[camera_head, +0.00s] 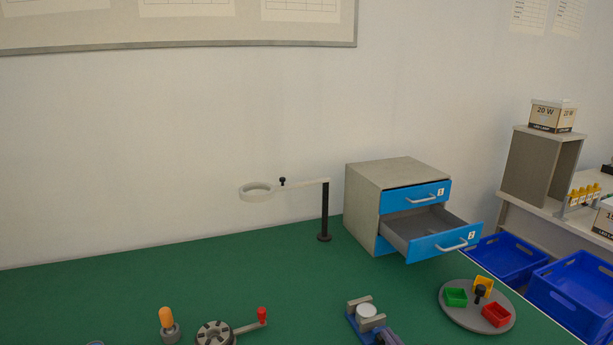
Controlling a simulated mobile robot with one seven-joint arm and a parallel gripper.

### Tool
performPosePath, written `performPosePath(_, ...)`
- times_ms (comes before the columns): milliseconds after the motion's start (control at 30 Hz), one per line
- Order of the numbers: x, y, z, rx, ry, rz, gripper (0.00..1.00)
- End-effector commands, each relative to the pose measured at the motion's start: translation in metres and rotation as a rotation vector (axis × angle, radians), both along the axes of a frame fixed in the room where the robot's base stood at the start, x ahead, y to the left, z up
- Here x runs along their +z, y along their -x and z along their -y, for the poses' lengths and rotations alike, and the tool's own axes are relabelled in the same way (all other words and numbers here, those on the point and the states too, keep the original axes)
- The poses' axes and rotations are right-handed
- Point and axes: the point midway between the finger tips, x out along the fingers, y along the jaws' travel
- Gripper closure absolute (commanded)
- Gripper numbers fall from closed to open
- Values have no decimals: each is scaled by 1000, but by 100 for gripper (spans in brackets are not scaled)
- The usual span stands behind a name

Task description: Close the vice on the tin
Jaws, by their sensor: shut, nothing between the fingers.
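The vice (352,318) stands at the bottom of the head view, on the green bench. It has a blue body and two pale grey jaws. The tin (367,311), small and whitish with a round top, sits upright between the far jaw (358,301) and the near jaw (373,323). From this angle I cannot tell whether both jaws touch it. A grey-blue part at the vice's near end runs out of the bottom of the picture, so that end is partly hidden. My gripper is not in view.
Right of the vice is a round grey tray (456,318) with green, yellow and red bins. Behind stands a drawer cabinet (364,190) with its lower drawer (437,246) open. A magnifier lamp (325,212) stands behind. A crank device (215,334) and orange-topped tool (167,320) are left.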

Motion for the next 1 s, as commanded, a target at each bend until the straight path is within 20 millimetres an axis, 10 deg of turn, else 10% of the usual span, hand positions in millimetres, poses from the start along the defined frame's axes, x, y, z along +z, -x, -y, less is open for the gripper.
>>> performPosePath(1000,-12,0,1,0,-2,-8,100)
